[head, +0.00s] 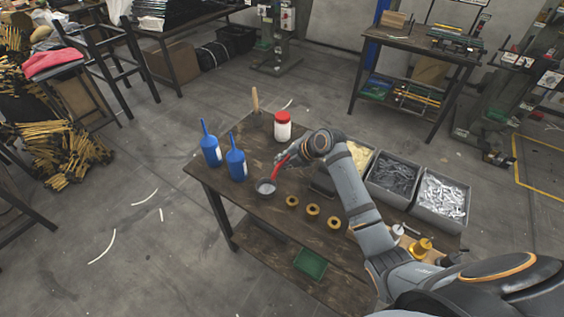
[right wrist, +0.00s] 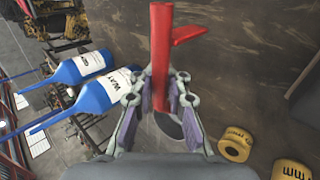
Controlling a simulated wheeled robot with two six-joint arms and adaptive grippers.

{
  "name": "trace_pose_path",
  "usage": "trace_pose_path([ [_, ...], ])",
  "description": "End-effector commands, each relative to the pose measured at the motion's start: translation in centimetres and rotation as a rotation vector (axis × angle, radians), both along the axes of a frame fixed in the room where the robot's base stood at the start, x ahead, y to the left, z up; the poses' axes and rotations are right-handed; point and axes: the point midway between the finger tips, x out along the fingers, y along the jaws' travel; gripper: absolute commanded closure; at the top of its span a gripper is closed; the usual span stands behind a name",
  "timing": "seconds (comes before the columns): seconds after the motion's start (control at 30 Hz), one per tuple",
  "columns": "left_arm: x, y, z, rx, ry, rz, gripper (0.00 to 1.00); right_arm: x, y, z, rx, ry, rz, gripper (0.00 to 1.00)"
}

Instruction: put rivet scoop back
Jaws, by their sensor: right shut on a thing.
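The rivet scoop has a red handle (head: 277,170) and a grey round bowl (head: 265,187). It is over or on the front left part of the wooden table (head: 255,215); I cannot tell whether the bowl touches the top. My right gripper (head: 284,160) is shut on the red handle. In the right wrist view the red handle (right wrist: 162,60) runs between the fingers of my right gripper (right wrist: 160,95), with a short red side piece near its top. The grey bowl (right wrist: 170,126) is partly hidden there by the gripper. My left gripper is out of view.
Two blue bottles (head: 236,165) stand left of the scoop. A white jar with a red lid (head: 283,127) is behind. Several brass rings (head: 312,210) lie to its right. Grey bins of rivets, one with silver pieces (head: 441,198), line the right side. A green tray (head: 310,263) is below.

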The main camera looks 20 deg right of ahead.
Motion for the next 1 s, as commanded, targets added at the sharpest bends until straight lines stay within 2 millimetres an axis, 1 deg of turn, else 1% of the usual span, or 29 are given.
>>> trace_pose_path([
  [0.03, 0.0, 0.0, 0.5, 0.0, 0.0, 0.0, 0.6, 0.0, 0.0, -0.3, 0.002, 0.0, 0.0, 1.0],
  [0.13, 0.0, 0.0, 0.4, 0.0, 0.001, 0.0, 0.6, 0.0, 0.0, -0.9, 0.0, -0.002, 0.0, 1.0],
  [0.37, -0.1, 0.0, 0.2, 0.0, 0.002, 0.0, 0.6, 0.0, 0.0, -1.1, 0.0, -0.004, 0.001, 1.0],
  [0.4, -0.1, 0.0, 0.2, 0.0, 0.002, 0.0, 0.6, 0.0, 0.0, -1.1, 0.0, -0.003, 0.001, 0.86],
  [0.57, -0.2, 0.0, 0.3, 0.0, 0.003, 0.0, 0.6, 0.0, 0.0, -1.0, 0.0, -0.003, 0.001, 0.64],
  [0.6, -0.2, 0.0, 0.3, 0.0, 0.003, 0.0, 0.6, 0.0, 0.0, -1.0, 0.0, -0.003, 0.001, 0.63],
  [0.83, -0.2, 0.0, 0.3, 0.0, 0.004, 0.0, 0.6, 0.0, 0.0, -1.0, 0.0, -0.003, 0.001, 0.63],
  [0.93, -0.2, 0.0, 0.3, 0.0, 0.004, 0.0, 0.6, -0.1, -0.3, -0.6, -0.001, -0.005, 0.0, 0.63],
  [1.0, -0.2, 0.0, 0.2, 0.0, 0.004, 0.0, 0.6, -0.6, -0.8, 0.1, -0.004, -0.006, -0.001, 0.63],
])
